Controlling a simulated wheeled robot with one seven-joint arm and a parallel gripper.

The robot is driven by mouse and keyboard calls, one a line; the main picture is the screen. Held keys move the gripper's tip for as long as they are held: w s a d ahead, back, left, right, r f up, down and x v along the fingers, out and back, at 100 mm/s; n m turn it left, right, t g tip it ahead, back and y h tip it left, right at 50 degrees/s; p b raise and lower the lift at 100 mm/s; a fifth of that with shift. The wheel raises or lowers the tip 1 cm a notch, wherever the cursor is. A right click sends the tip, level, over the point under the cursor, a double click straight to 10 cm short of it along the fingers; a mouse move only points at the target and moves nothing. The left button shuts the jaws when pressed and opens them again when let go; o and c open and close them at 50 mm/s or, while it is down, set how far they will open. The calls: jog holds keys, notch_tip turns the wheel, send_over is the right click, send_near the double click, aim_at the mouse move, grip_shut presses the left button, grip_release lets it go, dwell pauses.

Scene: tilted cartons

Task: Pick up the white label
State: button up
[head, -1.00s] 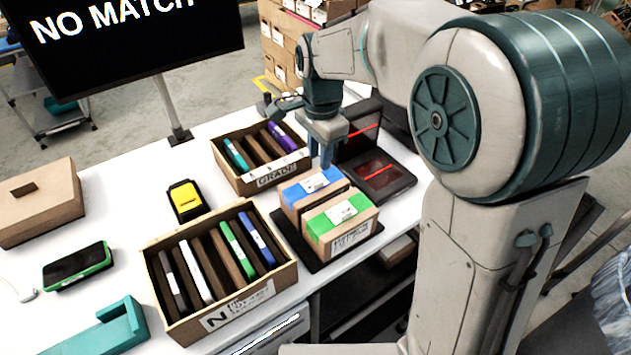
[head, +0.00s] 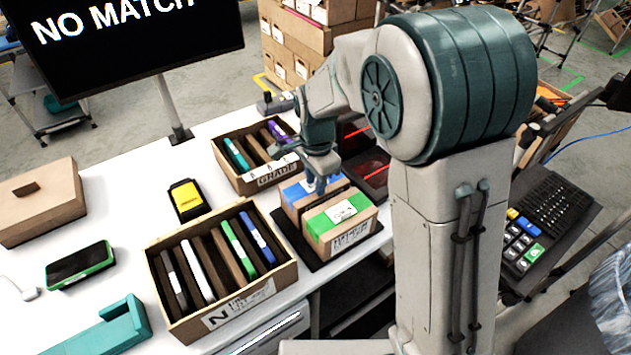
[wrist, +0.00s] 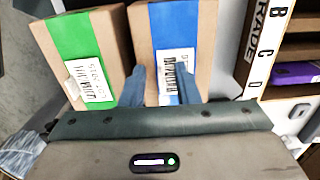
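Two brown cartons stand side by side, one with blue tape (head: 296,191) and one with green tape (head: 319,222). A white printed label (wrist: 177,77) lies on the blue tape in the wrist view; my gripper covers most of it in the head view. Another white label (head: 341,211) lies on the green tape and shows in the wrist view (wrist: 91,83), one edge sticking out. My gripper (head: 322,182) is over the blue-taped carton. In the wrist view its two fingers (wrist: 160,86) are apart, near the blue-tape label. I cannot tell whether they touch it.
The cartons sit on a black mat (head: 288,237) near the table edge. The GRADE box (head: 228,172) stands behind, and a box of upright cases (head: 287,278) in front left. A black scanner with red lines (head: 372,180) is close behind my gripper.

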grip_shut()
jog(key=shift+r, duration=0.15)
jog(key=shift+r, duration=0.2)
jog(key=r, duration=0.3)
jog(key=shift+s+d+r+b, duration=0.1)
jog(key=shift+d+r+b, duration=0.15)
jog(key=shift+r+b, duration=0.15)
jog(key=s+d+r+p, duration=0.3)
jog(key=s+d+r, duration=0.2)
jog(key=d+r, duration=0.5)
jog(key=shift+r+p, duration=0.35)
jog(key=shift+r, duration=0.95)
jog(key=shift+a, duration=0.1)
